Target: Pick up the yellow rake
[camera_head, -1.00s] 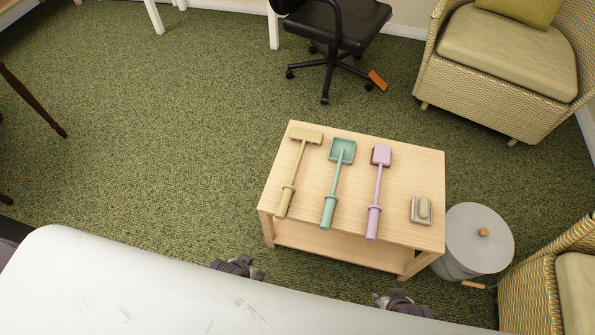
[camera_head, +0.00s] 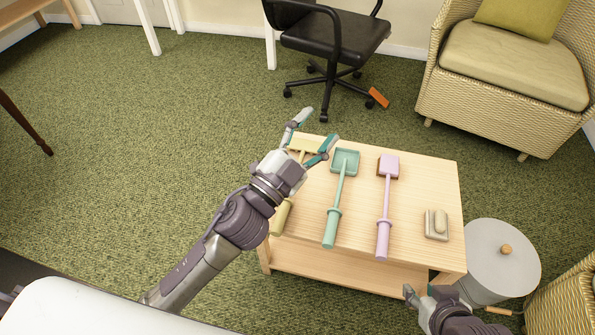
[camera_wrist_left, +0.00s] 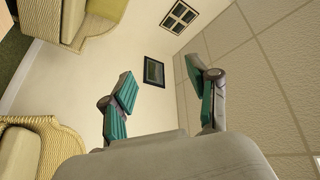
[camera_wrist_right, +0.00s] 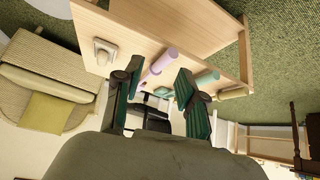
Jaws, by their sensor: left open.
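The yellow rake (camera_head: 281,218) lies on the left side of the small wooden table (camera_head: 325,245). Its head is at the far edge and its handle toward me. My left gripper (camera_head: 318,129) is open and empty, above the rake's head in the head view, and its arm hides the middle of the rake. My right gripper (camera_head: 420,292) is open and empty at the table's near right side. In the right wrist view the yellow handle (camera_wrist_right: 232,94) is right of its fingers (camera_wrist_right: 158,82).
A teal shovel (camera_head: 338,200) and a purple shovel (camera_head: 386,210) lie right of the rake. A small beige block-like object (camera_head: 437,224) is at the table's right. A grey lidded bin (camera_head: 485,262) stands beside the table. An office chair (camera_head: 335,45) stands behind. Carpet left is clear.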

